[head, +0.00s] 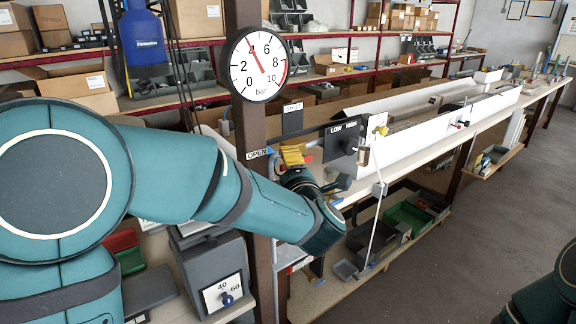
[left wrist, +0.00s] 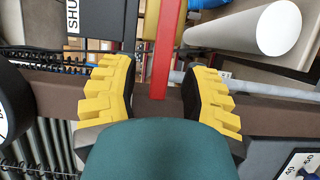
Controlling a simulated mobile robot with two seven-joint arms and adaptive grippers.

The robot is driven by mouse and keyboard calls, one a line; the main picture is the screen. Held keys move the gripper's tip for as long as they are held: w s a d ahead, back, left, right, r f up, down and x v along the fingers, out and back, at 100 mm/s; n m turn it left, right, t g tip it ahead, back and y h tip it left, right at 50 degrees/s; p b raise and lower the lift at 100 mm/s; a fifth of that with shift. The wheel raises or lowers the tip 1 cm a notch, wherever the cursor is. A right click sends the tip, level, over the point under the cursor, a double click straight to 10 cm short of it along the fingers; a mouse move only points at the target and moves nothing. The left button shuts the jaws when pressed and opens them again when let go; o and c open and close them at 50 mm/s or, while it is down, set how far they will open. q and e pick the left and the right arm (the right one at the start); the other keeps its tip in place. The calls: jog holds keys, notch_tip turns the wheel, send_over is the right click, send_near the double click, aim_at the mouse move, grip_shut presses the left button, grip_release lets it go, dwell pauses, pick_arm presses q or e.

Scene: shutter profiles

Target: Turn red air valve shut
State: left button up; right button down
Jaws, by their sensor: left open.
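The red valve handle (left wrist: 161,50) shows in the left wrist view as a flat red bar coming down from the top edge between my yellow finger pads. My left gripper (left wrist: 163,75) is open, with one pad on each side of the bar and gaps visible on both sides. In the head view my left gripper (head: 293,155) is at the post, between the OPEN label (head: 258,153) and the SHUT label (head: 292,120). The gripper and arm hide most of the valve there. My right gripper is out of view.
A round pressure gauge (head: 258,64) on the brown post (head: 247,115) reads about 4 bar. A black LOW/HIGH switch panel (head: 342,139) stands close right of my left gripper. A grey box with a 40–60 dial (head: 221,293) is below my arm. Floor at right is clear.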

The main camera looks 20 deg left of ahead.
pick_arm(q)
jog(key=shift+w+a, duration=0.15)
jog(key=shift+w, duration=0.15)
grip_shut()
jog(key=shift+s+r, duration=0.1)
